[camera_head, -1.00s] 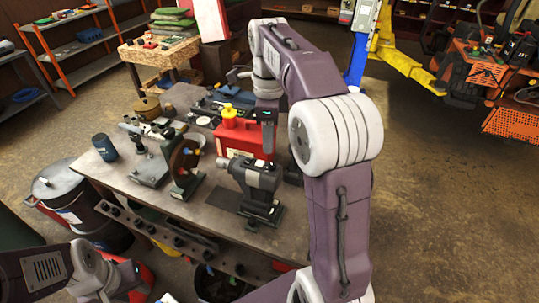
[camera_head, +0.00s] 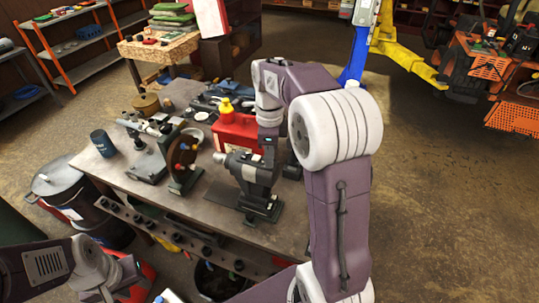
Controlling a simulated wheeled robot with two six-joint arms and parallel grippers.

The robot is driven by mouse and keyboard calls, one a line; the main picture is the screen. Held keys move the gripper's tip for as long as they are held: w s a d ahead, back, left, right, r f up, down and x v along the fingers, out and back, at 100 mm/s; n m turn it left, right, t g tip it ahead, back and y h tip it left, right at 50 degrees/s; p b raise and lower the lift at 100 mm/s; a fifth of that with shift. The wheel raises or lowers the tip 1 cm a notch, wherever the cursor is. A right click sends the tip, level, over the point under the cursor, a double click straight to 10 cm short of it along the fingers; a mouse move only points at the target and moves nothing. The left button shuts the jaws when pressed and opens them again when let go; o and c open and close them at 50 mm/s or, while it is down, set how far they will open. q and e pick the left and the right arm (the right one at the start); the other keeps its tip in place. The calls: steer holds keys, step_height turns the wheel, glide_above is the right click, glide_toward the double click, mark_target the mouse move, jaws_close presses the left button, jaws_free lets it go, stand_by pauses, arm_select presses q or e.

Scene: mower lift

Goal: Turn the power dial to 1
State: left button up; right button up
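A small grey-white control box (camera_head: 366,11) sits high on the lift's blue post (camera_head: 356,58), at the top edge of the head view. No dial can be made out on it at this size. My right arm rises from the bottom, bends at a big white joint and reaches over the workbench. Its dark gripper (camera_head: 268,150) hangs below the wrist, by the red can, well left of and nearer than the control box. Its fingers are too small and dark to read. My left arm shows only at the lower left; its gripper is out of the picture.
The workbench (camera_head: 125,172) holds a dark vise (camera_head: 250,178), a red can (camera_head: 236,134) and several tools. A yellow lift arm (camera_head: 408,62) runs right to an orange mower (camera_head: 490,75). The floor (camera_head: 450,190) at the right is clear.

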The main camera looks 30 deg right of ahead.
steer(key=shift+r+n, duration=0.1)
steer(key=shift+n, duration=0.2)
jaws_close()
steer(key=n+p, duration=0.2)
steer(key=n, duration=0.1)
steer(key=n+p, duration=0.2)
steer(key=n, duration=0.4)
steer(key=shift+w+p, duration=0.1)
steer(key=shift+p, duration=0.2)
steer(key=n+p, duration=0.1)
steer(key=n, duration=0.4)
steer(key=shift+n+p, duration=0.3)
steer(key=shift+p, duration=0.1)
steer(key=shift+n+p, duration=0.6)
steer(key=shift+n, duration=1.7)
